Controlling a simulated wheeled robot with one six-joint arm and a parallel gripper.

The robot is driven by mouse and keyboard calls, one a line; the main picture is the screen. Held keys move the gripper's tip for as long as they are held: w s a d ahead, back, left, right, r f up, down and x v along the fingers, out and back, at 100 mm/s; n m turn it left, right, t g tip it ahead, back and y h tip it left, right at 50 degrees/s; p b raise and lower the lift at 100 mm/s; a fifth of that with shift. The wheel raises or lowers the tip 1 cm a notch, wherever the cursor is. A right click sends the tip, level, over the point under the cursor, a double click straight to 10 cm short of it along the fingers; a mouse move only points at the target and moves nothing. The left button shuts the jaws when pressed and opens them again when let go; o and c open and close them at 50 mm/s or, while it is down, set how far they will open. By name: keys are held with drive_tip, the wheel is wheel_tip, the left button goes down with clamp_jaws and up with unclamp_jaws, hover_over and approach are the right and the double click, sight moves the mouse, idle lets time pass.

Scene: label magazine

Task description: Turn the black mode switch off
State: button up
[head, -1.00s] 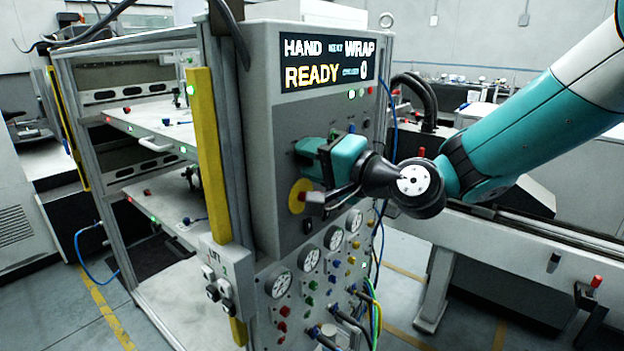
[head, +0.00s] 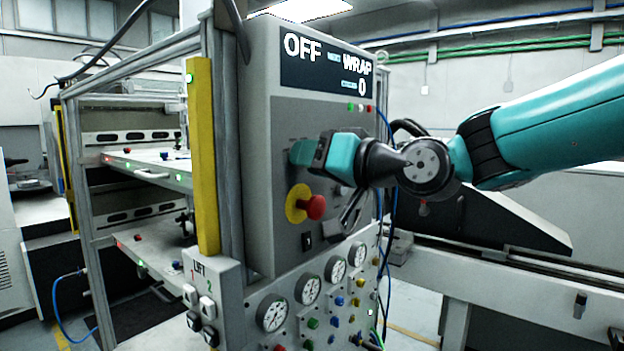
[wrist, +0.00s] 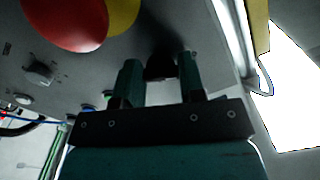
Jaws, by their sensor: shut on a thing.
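The black mode switch (wrist: 160,63) shows in the wrist view as a dark knob on the grey panel. My gripper (wrist: 159,82) is shut on it, with one finger on each side. In the head view my gripper (head: 306,152) is at the panel's upper left and hides the switch. The display (head: 326,66) above the panel reads "OFF" at its left and "WRAP" at its right, with a 0 below that.
A red emergency button (head: 316,207) on a yellow base sits just below my gripper; it is large in the wrist view (wrist: 65,20). Round gauges (head: 272,312) and hoses are lower down. A yellow post (head: 203,155) stands left of the panel.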

drive_tip(key=shift+n+b, duration=0.4)
drive_tip(key=o, duration=0.9)
drive_tip(key=shift+b+v, duration=2.1)
drive_tip(key=shift+v, duration=6.6)
drive_tip(key=shift+f, duration=0.1)
